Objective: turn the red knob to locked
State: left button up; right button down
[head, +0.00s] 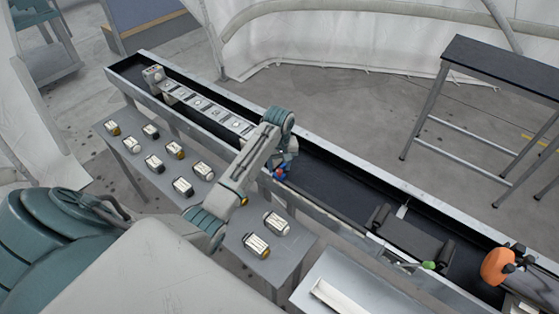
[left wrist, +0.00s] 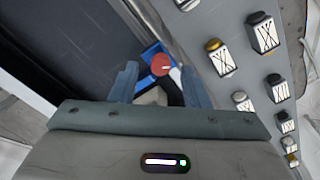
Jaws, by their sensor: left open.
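The red knob (left wrist: 160,64) sits on a blue mount (left wrist: 150,50) at the edge of the dark trough, with a small light mark on its face. Its lock setting is not readable. In the head view the knob (head: 279,173) is small and partly hidden by my arm. My left gripper (left wrist: 160,76) is open, its two fingers on either side of the knob in the left wrist view, with visible gaps. Contact or remaining height cannot be told. In the head view my left gripper (head: 284,164) is right at the knob. My right gripper is not in view.
A long black-bottomed trough (head: 330,185) runs diagonally, with a row of pale plates (head: 210,107) at its far end. A grey bench (head: 225,213) holds several marked canisters. A green-tipped lever (head: 428,265) and an orange part (head: 496,266) stand at right. A dark table (head: 505,66) is behind.

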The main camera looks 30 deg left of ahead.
pick_arm(q)
jog(key=shift+s+d+f, duration=0.2)
jog(key=shift+f, duration=0.2)
grip_shut()
jog(key=shift+m, duration=0.3)
jog(key=m, duration=0.5)
jog(key=shift+r, duration=0.1)
jog(key=m, duration=0.6)
jog(key=shift+m, duration=0.3)
dwell(0.3)
